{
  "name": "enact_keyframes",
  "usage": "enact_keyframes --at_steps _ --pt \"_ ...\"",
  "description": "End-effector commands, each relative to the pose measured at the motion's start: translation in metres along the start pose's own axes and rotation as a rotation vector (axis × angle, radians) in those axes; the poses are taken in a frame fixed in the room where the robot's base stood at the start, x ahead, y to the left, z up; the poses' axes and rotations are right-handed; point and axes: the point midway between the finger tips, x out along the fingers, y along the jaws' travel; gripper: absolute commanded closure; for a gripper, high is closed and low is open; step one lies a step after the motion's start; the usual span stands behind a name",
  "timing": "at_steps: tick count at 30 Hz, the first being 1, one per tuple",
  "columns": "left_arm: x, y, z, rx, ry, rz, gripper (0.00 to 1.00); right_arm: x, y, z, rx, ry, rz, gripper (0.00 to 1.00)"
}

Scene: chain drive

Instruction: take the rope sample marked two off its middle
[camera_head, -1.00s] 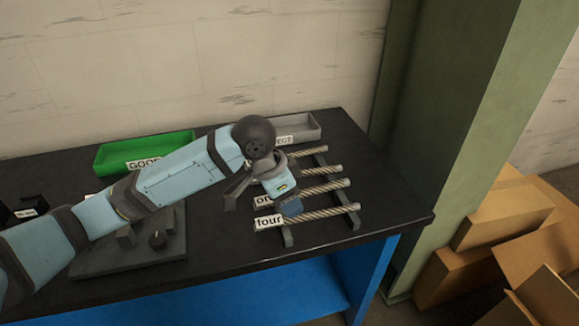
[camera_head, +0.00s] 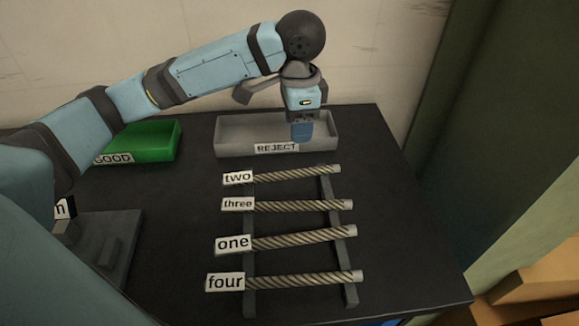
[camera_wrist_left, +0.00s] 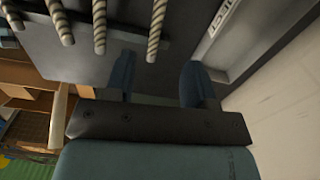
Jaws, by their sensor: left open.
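The rope sample marked two (camera_head: 290,174) lies across a rack at its far end, nearest the reject tray. Its "two" label (camera_head: 238,177) is at its left end. In the left wrist view, the nearest rope, which seems to be sample two (camera_wrist_left: 157,28), lies at the upper middle. My left gripper (camera_head: 302,138) points down at the front part of the reject tray, beyond sample two. In the left wrist view its two fingers (camera_wrist_left: 158,84) are apart with nothing between them. My right gripper is not in view.
Samples three (camera_head: 295,206), one (camera_head: 300,239) and four (camera_head: 300,280) lie on the same rack (camera_head: 335,222), nearer me. The grey reject tray (camera_head: 235,150) stands behind, and the green good tray (camera_head: 150,142) is left. A dark fixture (camera_head: 115,240) stands at left.

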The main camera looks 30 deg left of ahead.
Motion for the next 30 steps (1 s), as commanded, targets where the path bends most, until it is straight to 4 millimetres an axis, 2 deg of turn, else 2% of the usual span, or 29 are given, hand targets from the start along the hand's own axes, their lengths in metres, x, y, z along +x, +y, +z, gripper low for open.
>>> enact_keyframes --at_steps 1,3,9,17,25,30 --pt "0.014 0.000 0.001 -0.001 -0.004 0.001 0.50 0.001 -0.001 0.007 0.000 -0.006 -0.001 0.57" --pt "0.029 0.000 0.001 -0.002 -0.003 0.002 0.50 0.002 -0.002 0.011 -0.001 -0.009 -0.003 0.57" --pt "0.062 0.000 0.000 -0.001 -0.002 0.000 0.50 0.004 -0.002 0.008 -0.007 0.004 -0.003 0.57" --pt "0.077 0.000 -0.001 0.000 -0.001 0.000 0.50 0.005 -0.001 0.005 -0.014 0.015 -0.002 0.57" --pt "0.115 0.001 -0.006 -0.001 -0.001 0.001 0.50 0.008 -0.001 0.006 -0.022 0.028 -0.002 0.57" --pt "0.124 0.001 -0.006 0.000 0.000 -0.001 0.50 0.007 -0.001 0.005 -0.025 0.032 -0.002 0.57"
